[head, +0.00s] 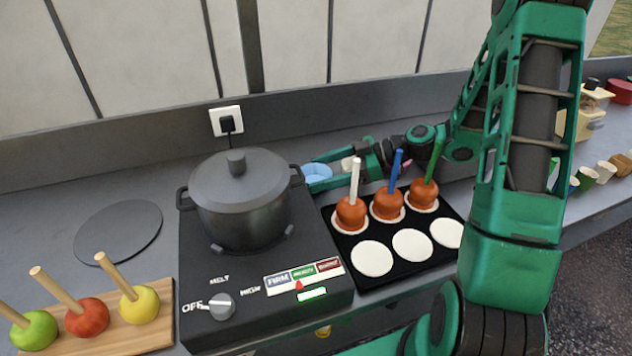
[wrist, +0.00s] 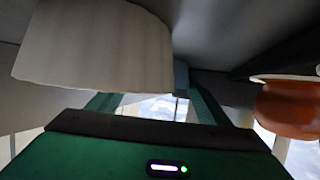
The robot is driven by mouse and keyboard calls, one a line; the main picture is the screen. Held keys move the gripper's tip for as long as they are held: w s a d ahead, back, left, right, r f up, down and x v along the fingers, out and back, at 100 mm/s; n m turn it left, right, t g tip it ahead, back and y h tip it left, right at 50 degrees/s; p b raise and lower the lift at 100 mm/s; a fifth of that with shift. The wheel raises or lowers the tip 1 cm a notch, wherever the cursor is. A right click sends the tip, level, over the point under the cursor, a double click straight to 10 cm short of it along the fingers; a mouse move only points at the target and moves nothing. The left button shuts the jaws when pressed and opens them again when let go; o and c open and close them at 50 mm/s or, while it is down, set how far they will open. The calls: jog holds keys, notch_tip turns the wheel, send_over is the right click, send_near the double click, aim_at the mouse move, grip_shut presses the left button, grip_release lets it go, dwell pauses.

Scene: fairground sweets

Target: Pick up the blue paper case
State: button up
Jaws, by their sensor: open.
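The blue paper case (head: 316,171) is a light blue round shape on the counter, behind and to the right of the pot. In the wrist view a small blue patch (wrist: 181,78), probably the same case, shows beyond a large cream shape. My gripper (head: 338,166) is low over the counter, its green fingers apart and pointing left toward the blue case. One finger overlaps the blue case's near edge in the head view; I cannot tell whether they touch.
A black tray (head: 385,278) in front holds three caramel apples on sticks (head: 388,203) and white discs. A lidded pot (head: 240,200) stands on a hotplate (head: 195,265) to the left. The wall runs close behind. More small cases (head: 588,174) stand at the far right.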

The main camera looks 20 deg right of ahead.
jog(key=c, duration=0.8)
jog(key=shift+o, duration=0.2)
